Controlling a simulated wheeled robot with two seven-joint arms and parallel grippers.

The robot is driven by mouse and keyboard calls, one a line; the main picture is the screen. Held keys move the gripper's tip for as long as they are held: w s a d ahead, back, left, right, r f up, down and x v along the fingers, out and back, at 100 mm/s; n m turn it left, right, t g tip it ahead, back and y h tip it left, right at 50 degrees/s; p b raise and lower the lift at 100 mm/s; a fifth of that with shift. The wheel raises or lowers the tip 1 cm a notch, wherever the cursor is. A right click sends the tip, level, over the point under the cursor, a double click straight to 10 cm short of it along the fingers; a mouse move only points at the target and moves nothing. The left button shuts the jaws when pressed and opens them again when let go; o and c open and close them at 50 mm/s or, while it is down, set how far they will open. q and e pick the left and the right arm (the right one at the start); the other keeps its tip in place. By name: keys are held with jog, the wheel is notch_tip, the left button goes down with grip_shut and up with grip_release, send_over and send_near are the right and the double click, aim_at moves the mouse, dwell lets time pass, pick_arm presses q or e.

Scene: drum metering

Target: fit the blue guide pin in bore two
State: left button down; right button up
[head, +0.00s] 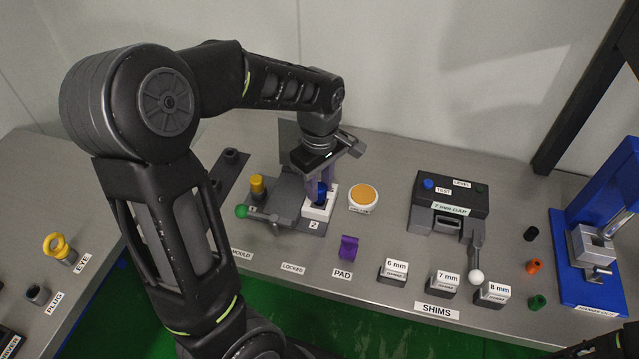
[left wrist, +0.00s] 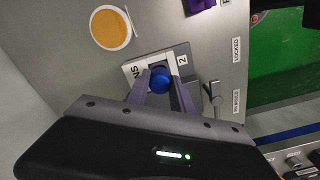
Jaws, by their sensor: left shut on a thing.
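My left gripper (head: 319,190) points down over the grey fixture (head: 285,192), its purple fingers shut on the blue guide pin (head: 321,187). In the left wrist view the pin's round blue head (left wrist: 161,79) sits between the two fingers (left wrist: 160,92). The pin is over or in the white-topped block (head: 314,211) marked 2; its lower end is hidden, so I cannot tell how deep it is. A yellow pin (head: 257,186) stands at the fixture's left end, beside a lever with a green ball (head: 241,211). My right gripper's fingers do not show.
An orange-topped round dish (head: 363,197) is close right of the block. A purple pad (head: 348,248) and shim blocks (head: 393,272) lie in front. A dark gauge (head: 449,200) stands further right, then a blue press (head: 600,255). Bare bench lies between the dish and gauge.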

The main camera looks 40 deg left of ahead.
pick_arm(q)
jog(key=shift+f+b, duration=0.8)
jog(key=shift+f, duration=0.3)
jog(key=c, duration=1)
grip_release()
jog(key=shift+c, duration=0.2)
jog(key=shift+r, duration=0.15)
notch_tip(320, 180, up, 8)
jog(key=shift+f+b, duration=0.2)
jog(key=shift+b, duration=0.1)
